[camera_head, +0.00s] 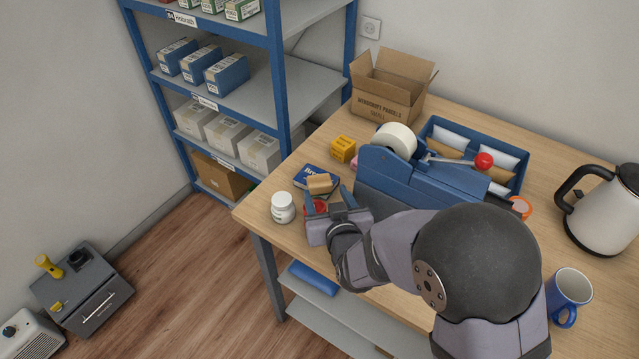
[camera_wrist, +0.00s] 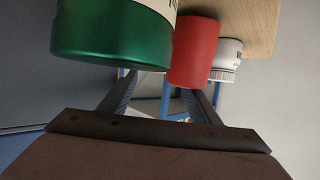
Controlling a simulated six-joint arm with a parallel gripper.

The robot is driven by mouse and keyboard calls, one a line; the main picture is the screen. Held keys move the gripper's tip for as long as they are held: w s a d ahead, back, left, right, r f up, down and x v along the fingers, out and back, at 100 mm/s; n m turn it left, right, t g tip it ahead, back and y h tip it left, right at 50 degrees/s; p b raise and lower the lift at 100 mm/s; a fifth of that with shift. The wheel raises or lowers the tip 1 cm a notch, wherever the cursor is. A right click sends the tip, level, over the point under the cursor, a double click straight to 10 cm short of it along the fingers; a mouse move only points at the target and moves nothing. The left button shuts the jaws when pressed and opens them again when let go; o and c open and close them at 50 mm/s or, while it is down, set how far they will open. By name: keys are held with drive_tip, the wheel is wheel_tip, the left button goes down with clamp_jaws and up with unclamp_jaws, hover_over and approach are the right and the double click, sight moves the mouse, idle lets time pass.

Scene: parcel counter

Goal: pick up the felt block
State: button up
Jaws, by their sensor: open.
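A small tan block (camera_head: 320,183), which looks like the felt block, lies on or against a dark blue box (camera_head: 308,174) near the counter's left edge; I cannot tell which. My gripper (camera_head: 328,196) is open, just on the near side of the block, with its fingers pointing toward it. Nothing is clearly held between the fingers. In the wrist view my gripper (camera_wrist: 160,85) shows two spread fingers. The block is not seen in that view; a green can and a red cylinder fill much of it.
A red cylinder (camera_wrist: 193,52) and a green can (camera_wrist: 112,35) are close to the fingers. A white bottle (camera_head: 283,207) stands left of my gripper. A yellow box (camera_head: 343,149) is behind. A blue tape dispenser (camera_head: 420,180) stands close on the right.

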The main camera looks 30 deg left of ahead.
sight(322, 187)
drive_tip(key=shift+w+a+f+p, duration=0.45)
drive_tip(key=shift+a+f+p, duration=0.2)
drive_tip(key=shift+f, duration=0.2)
drive_tip(key=shift+f+p+x, duration=0.2)
drive_tip(key=shift+p+x, duration=0.1)
drive_tip(key=shift+x, duration=0.9)
drive_tip(key=shift+d, duration=0.15)
drive_tip(key=shift+c, duration=0.2)
drive_tip(key=c, duration=0.9)
drive_tip(key=shift+r, duration=0.15)
drive_tip(key=shift+w+r+p, duration=0.1)
drive_tip(key=shift+r+p, duration=0.35)
drive_tip(key=r+p, duration=0.3)
drive_tip(key=r, duration=0.2)
drive_tip(key=r+p, duration=0.4)
drive_tip(key=r, duration=0.2)
drive_tip(key=r+p, duration=0.4)
drive_tip(key=r, duration=0.2)
drive_tip(key=shift+w+a+r, duration=0.1)
drive_tip(key=shift+a+r, duration=0.1)
drive_tip(key=shift+a, duration=0.1)
